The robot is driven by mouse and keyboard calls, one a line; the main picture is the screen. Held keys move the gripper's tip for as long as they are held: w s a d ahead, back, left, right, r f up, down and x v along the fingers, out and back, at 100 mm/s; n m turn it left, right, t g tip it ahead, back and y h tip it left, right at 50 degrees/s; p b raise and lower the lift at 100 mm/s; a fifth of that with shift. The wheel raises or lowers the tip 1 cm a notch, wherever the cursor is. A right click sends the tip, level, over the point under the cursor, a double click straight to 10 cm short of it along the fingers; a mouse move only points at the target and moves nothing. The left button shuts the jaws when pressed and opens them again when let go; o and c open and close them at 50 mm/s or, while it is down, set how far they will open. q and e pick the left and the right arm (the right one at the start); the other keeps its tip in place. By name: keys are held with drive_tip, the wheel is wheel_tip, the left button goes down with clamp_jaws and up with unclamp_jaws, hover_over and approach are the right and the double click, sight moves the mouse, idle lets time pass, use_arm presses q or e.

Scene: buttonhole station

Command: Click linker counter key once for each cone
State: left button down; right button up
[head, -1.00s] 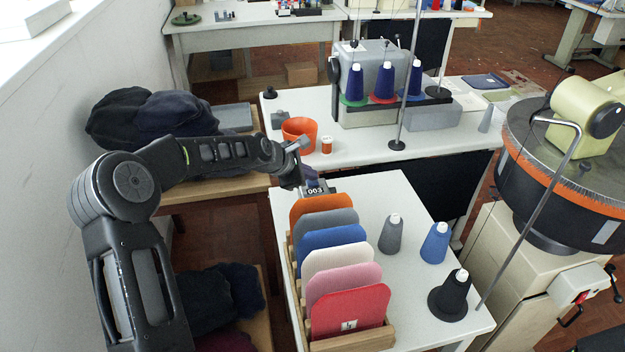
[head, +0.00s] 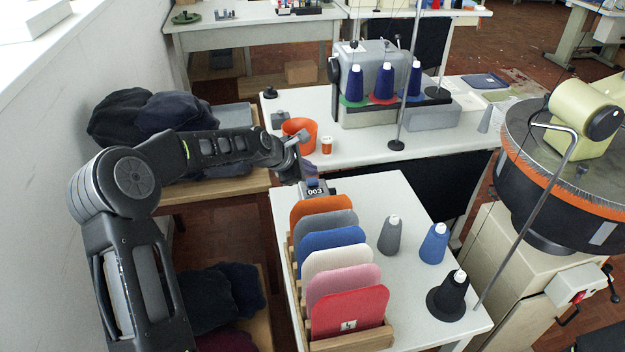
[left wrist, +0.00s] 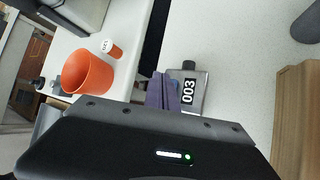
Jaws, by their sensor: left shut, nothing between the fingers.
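The linker counter (head: 316,191) is a small grey block at the back left of the near table, with a dark display reading 003. It also shows in the left wrist view (left wrist: 189,92). My left gripper (head: 309,174) is shut and empty, with its fingertips just above or beside the counter's key; I cannot tell whether they touch. In the left wrist view its purplish fingers (left wrist: 162,92) partly cover the counter's edge. Three cones stand upright on the near table: grey (head: 390,236), blue (head: 434,244) and black (head: 450,297). My right gripper is not in view.
A wooden rack (head: 372,340) of coloured panels stands in front of the counter. An orange cup (head: 301,134) and a small orange spool (head: 327,146) are on the table behind. A machine with several blue cones (head: 384,82) stands there too. Dark cloth lies left.

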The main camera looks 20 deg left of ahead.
sight(310, 182)
use_arm(q)
drive_tip(key=shift+r+p, duration=1.55)
drive_tip(key=shift+r, duration=0.95)
drive_tip(key=shift+f, duration=0.1)
